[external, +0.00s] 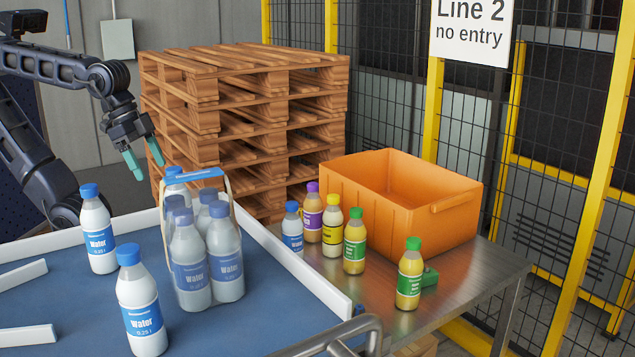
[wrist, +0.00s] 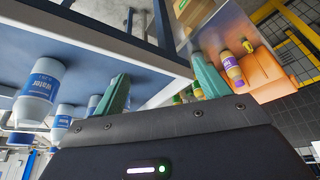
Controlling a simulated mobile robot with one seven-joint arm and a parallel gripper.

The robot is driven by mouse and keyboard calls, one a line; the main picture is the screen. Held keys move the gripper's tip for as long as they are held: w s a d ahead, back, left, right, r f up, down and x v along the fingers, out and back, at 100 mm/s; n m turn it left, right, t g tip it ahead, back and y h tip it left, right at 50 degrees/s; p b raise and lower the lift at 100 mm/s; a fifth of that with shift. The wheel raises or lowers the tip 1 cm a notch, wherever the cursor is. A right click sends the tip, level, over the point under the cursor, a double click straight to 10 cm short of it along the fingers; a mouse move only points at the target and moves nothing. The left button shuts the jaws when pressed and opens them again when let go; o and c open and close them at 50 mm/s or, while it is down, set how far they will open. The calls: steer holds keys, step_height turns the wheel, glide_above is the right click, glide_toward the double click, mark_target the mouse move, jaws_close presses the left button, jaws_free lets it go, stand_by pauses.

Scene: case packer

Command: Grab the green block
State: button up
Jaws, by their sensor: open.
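A small green block (external: 429,279) lies on the metal table, partly hidden behind a green-capped bottle (external: 410,275). I cannot make the block out for sure in the wrist view. My gripper (external: 146,166) hangs in the air at the upper left of the external view, far from the block, with the blue-topped table and the bottles between them. Its two teal fingers are apart and point downward. In the wrist view the fingers (wrist: 160,68) are spread, with nothing held between them.
An orange crate (external: 455,209) stands behind the juice bottles on the metal table (external: 470,290). Water bottles, including a wrapped pack (external: 206,262), stand on the blue surface (external: 80,320) with white rails. Stacked pallets (external: 240,110) and a yellow-framed fence (external: 595,150) are behind.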

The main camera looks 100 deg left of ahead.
steer(key=shift+c, duration=0.3)
steer(key=w+a+r+n+g, duration=0.1)
steer(key=w+a+r+n, duration=0.1)
steer(key=w+r, duration=1.35)
steer(key=w+a+r+n+g, duration=0.1)
steer(key=w+r+n, duration=0.15)
steer(key=w, duration=1.15)
steer(key=n+g, duration=0.3)
steer(key=n, duration=0.1)
glide_above(427, 267)
step_height(427, 267, down, 13)
step_height(427, 267, down, 32)
steer(key=shift+a+r, duration=0.1)
steer(key=c, duration=1.1)
